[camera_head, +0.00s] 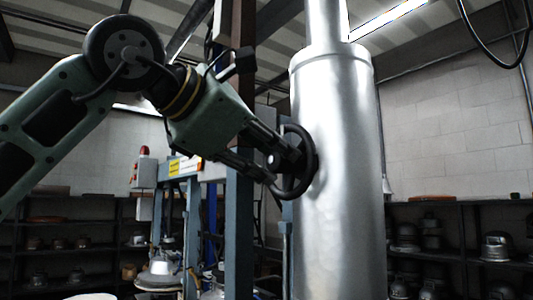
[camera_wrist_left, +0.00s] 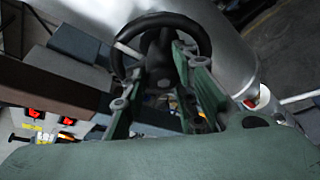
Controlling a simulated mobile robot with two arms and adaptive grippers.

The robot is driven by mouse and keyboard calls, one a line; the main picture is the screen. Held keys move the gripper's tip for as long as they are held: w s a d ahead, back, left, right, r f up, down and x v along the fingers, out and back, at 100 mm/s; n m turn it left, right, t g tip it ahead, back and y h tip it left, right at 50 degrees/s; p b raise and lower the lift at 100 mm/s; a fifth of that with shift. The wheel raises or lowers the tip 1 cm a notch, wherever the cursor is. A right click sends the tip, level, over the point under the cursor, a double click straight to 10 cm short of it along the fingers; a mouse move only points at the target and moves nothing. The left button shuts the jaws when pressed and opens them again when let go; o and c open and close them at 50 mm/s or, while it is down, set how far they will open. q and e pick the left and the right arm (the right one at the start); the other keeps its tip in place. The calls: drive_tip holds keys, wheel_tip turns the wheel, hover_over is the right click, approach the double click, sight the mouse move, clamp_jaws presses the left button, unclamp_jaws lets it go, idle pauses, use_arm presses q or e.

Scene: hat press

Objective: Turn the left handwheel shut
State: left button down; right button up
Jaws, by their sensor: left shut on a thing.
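The left handwheel (camera_head: 308,163) is a black ring with a hub, mounted on the left side of a large silver cylinder (camera_head: 345,200). My left gripper (camera_head: 278,168) reaches it from the left, with its fingers at the wheel's hub and rim. In the left wrist view the handwheel (camera_wrist_left: 160,45) stands at the top middle, and the green fingers of my left gripper (camera_wrist_left: 152,82) lie on either side of its hub. The gripper is shut on the handwheel. The exact contact of the fingertips is partly hidden. My right gripper is not in view.
A blue-grey steel post (camera_head: 240,235) stands close behind my left gripper. A press with a red lamp (camera_head: 143,152) is farther back at left. Dark shelves (camera_head: 440,215) with metal hat moulds line the walls. In the wrist view, red switches (camera_wrist_left: 36,112) show at left.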

use_arm(q)
drive_tip(key=shift+a+r, duration=0.2)
drive_tip(key=shift+r, duration=0.2)
drive_tip(key=c, duration=1.7)
unclamp_jaws()
drive_tip(key=shift+w, duration=0.1)
drive_tip(key=shift+o, duration=0.7)
drive_tip(key=shift+w+f, duration=0.1)
drive_tip(key=shift+w, duration=0.1)
drive_tip(key=shift+s+d+f, duration=0.1)
drive_tip(key=shift+d+f, duration=0.05)
drive_tip(key=shift+d, duration=0.05)
drive_tip(key=v, duration=1.2)
